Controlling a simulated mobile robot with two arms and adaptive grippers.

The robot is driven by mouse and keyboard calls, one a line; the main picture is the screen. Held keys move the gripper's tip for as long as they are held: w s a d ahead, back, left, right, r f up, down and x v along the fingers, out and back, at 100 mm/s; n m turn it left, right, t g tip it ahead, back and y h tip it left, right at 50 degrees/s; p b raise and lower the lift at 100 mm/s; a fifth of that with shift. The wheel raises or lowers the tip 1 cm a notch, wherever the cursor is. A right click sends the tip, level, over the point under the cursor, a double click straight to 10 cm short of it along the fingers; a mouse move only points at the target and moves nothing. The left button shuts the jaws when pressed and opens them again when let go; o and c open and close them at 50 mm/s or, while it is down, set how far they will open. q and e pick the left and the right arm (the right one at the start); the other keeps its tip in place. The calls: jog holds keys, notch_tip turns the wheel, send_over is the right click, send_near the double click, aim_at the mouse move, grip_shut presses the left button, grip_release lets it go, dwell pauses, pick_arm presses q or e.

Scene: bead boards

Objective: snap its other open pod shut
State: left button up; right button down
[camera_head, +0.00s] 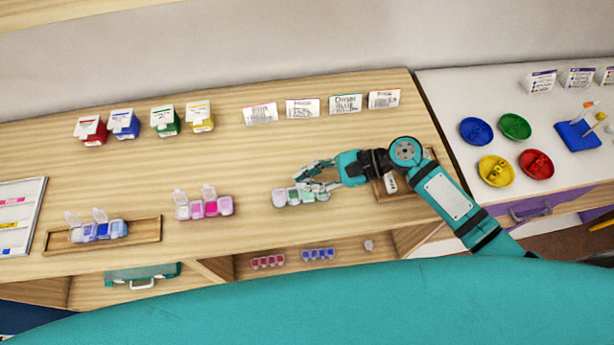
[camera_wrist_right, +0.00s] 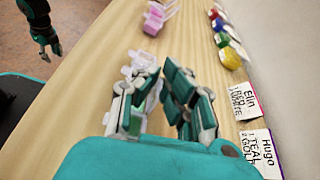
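A strip of pods in white and green (camera_head: 293,197) lies on the wooden table under my right gripper (camera_head: 318,177). Its left end shows clear; the gripper covers part of the right end, so I cannot tell how every lid stands. In the right wrist view, the right gripper (camera_wrist_right: 162,82) has its fingers apart, with the strip (camera_wrist_right: 133,122) at the left finger and partly hidden by it. Whitish translucent lids show past that finger. My left gripper (camera_wrist_right: 49,48) hangs over the floor side in the wrist view, fingers spread and empty.
A pink pod strip (camera_head: 204,208) with two raised lids stands to the left. A blue strip (camera_head: 98,231) with raised lids sits in a wooden tray (camera_head: 150,232). Cards (camera_head: 302,108) and coloured tubs (camera_head: 124,125) line the back. A second tray (camera_head: 383,192) lies by my right arm.

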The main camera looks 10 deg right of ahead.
jog(key=shift+s+f, duration=0.1)
jog(key=shift+s, duration=0.1)
jog(key=shift+s+f+n+t, duration=0.1)
jog(key=shift+s+n+t, duration=0.1)
jog(key=shift+n+t, duration=0.35)
jog(key=shift+s+f+n+t+b, duration=0.15)
jog(key=shift+s+n+t+b, duration=0.1)
jog(key=shift+n+b, duration=0.3)
jog(key=shift+s+f+n+t+y+b, duration=0.15)
jog(key=shift+s+f+n+t+b, duration=0.15)
jog(key=shift+n+b, duration=0.4)
jog(key=shift+s+f+n+t+y+b, duration=0.1)
jog(key=shift+s+n+t+y+b, duration=0.1)
jog(key=shift+n+t+b, duration=0.45)
jog(key=shift+b, duration=0.3)
jog(key=c, duration=1.5)
grip_release()
jog(key=shift+r, duration=0.1)
jog(key=v, duration=0.8)
jog(key=shift+w, duration=0.1)
